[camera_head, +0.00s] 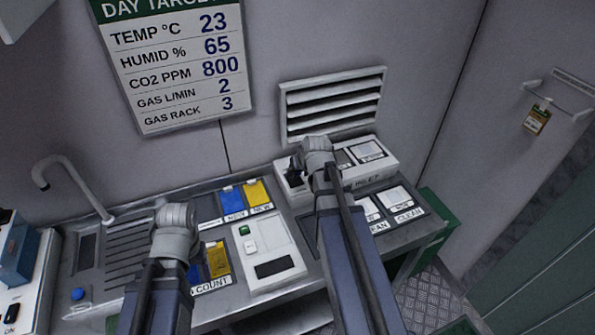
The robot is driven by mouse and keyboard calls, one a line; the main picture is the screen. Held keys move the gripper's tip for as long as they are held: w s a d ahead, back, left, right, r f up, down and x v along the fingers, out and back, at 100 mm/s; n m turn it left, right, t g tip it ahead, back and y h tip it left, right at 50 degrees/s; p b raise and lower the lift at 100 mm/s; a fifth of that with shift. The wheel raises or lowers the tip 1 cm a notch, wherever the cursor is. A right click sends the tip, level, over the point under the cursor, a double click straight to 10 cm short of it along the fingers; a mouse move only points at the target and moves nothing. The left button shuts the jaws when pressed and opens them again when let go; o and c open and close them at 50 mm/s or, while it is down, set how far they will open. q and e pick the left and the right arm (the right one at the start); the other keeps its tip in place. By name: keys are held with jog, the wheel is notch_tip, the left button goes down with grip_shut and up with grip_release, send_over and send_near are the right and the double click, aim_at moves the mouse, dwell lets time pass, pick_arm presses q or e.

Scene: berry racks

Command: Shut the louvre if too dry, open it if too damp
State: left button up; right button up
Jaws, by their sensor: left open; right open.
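The louvre (332,103) is a pale framed vent on the back wall, with several slats and dark gaps between them. The day target sign (178,62) on the wall gives humidity 65 %, temperature 23 and CO2 800. I see no legible current humidity reading. My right gripper (296,168) is open in front of a white box (378,172) below the louvre; its jaws are mostly hidden by my wrist. My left gripper (176,222) is open above the counter, left of the blue and yellow packets; its jaws are largely hidden. Neither visibly holds anything.
The counter has a sink tap (62,165), blue (232,202) and yellow (257,194) packets, a white device with a dark display (274,268), and white trays (398,197) marked clean. A green bin (440,215) stands right. A tag (537,118) hangs from a wall rail.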

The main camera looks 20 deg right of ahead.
jog(key=p+v, duration=0.4)
jog(key=v, duration=0.2)
dwell(0.3)
jog(key=s+a+f+n+g, duration=0.1)
jog(key=s+a+n+g, duration=0.1)
jog(key=s+a, duration=0.3)
jog(key=s+a+f+n+g, duration=0.1)
jog(key=s+a, duration=0.4)
jog(key=a, duration=0.7)
jog(key=s+a+f+n+g+h, duration=0.1)
jog(key=s+a+n+g, duration=0.2)
jog(key=s+a, duration=0.2)
jog(key=shift+s+a+n+g, duration=0.3)
jog(key=shift+a, duration=1.4)
